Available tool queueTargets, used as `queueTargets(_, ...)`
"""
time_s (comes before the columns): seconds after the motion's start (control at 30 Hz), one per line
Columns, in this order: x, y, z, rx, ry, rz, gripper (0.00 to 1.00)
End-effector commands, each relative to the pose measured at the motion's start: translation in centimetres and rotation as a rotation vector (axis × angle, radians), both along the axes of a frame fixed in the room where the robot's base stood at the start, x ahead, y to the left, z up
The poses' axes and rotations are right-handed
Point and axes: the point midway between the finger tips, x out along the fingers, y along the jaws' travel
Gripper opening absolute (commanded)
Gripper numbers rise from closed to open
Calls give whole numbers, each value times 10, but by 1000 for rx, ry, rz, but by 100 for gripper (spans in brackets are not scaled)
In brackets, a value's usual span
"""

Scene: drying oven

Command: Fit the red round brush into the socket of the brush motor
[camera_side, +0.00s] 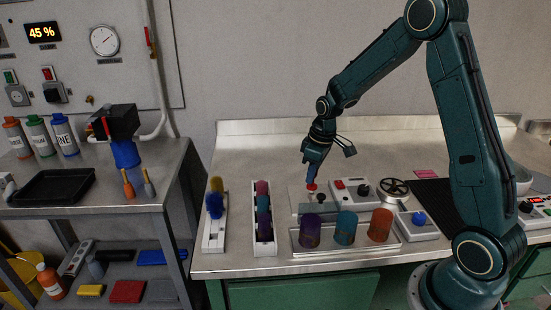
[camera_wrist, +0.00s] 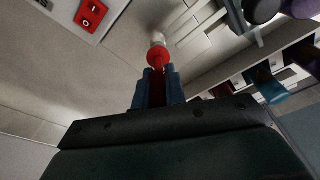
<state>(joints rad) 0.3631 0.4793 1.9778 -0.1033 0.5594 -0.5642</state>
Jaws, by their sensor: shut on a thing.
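My gripper (camera_wrist: 157,88) is shut on a red piece with a round red collar (camera_wrist: 158,57), which I take for the red round brush. In the side view my gripper (camera_side: 311,180) points down, with the red piece (camera_side: 311,187) at its tip. A short pale cylinder (camera_wrist: 158,40) shows just past the collar. I cannot tell whether it belongs to the brush or to something below. A low grey unit (camera_side: 312,210) with a black knob lies under the tip and may be the brush motor. Its socket cannot be made out, nor whether the brush touches it.
Purple (camera_side: 309,232), blue (camera_side: 346,229) and orange (camera_side: 380,226) cylinders stand in front on a tray. A white rack (camera_side: 263,244) stands at left. The bench behind is clear.

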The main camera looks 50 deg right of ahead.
Motion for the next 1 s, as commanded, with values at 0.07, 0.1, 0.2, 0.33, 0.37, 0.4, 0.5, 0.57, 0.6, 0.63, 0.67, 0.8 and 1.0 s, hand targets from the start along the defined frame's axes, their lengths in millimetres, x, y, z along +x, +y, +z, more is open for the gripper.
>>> queueTargets(0.07, 0, 0, -2, 0, 1, 0, 0)
queueTargets(0.1, 0, 0, -2, 0, 1, 0, 0)
queueTargets(0.2, 0, 0, -4, 1, 1, 0, 0)
queueTargets(0.33, 0, 0, -6, 1, 1, 0, 0)
queueTargets(0.37, 0, 0, -7, 1, 1, 0, 0)
queueTargets(0.4, 0, 0, -8, 1, 1, 0, 0)
queueTargets(0.5, 0, 0, -10, 1, 1, 0, 0)
queueTargets(0.57, 0, 0, -11, 1, 1, 0, 0)
queueTargets(0.6, 0, 0, -11, 1, 1, 0, 0)
queueTargets(0.63, 0, 0, -12, 1, 1, 0, 0)
queueTargets(0.67, 0, 0, -12, 1, 1, 0, 0)
queueTargets(0.8, 0, 0, -15, 1, 1, 0, 0)
queueTargets(1.0, -1, 0, -18, 1, 1, 0, 0)
